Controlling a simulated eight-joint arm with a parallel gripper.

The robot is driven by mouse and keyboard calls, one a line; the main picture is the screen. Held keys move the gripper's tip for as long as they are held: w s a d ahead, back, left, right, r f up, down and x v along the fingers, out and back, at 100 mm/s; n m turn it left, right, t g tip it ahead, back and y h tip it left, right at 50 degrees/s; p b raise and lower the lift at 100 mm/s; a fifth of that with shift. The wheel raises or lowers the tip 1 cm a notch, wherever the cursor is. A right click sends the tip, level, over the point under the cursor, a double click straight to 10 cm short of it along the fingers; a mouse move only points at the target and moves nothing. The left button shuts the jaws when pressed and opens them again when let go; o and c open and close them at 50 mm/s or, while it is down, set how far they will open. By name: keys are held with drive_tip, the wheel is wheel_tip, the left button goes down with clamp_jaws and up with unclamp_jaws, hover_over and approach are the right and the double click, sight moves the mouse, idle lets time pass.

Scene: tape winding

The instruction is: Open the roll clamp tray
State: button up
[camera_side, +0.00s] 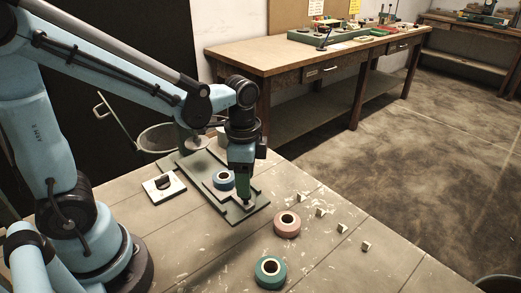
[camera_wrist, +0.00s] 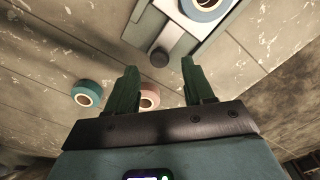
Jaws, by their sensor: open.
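The roll clamp tray (camera_side: 240,216) is a flat grey-green plate on the table in the side view. A blue tape roll (camera_side: 223,179) sits on it; the roll also shows at the top of the wrist view (camera_wrist: 203,8). A dark round knob (camera_wrist: 159,57) stands at the tray's near end in the wrist view. My gripper (camera_side: 245,198) is over that end of the tray, pointing down. In the wrist view its green fingers (camera_wrist: 159,67) are apart, with the knob appearing between their tips. Whether the fingers touch the knob cannot be told.
A pink roll (camera_side: 287,224) and a teal roll (camera_side: 270,270) lie on the table in front of the tray. Several small pale cubes (camera_side: 342,228) lie to the right. A white block with a dark centre (camera_side: 163,186) is left of the tray.

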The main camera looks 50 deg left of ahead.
wheel_tip(320, 180, up, 9)
drive_tip(key=shift+f, duration=0.15)
idle(0.4)
drive_tip(key=n+t, duration=0.2)
drive_tip(key=n, duration=0.1)
drive_tip(key=s+a+f+n+t, duration=0.1)
drive_tip(key=n+t, duration=0.1)
drive_tip(key=n, duration=0.1)
drive_tip(key=s+a+f+n+t, duration=0.1)
drive_tip(key=n+t, duration=0.2)
drive_tip(key=shift+a, duration=0.1)
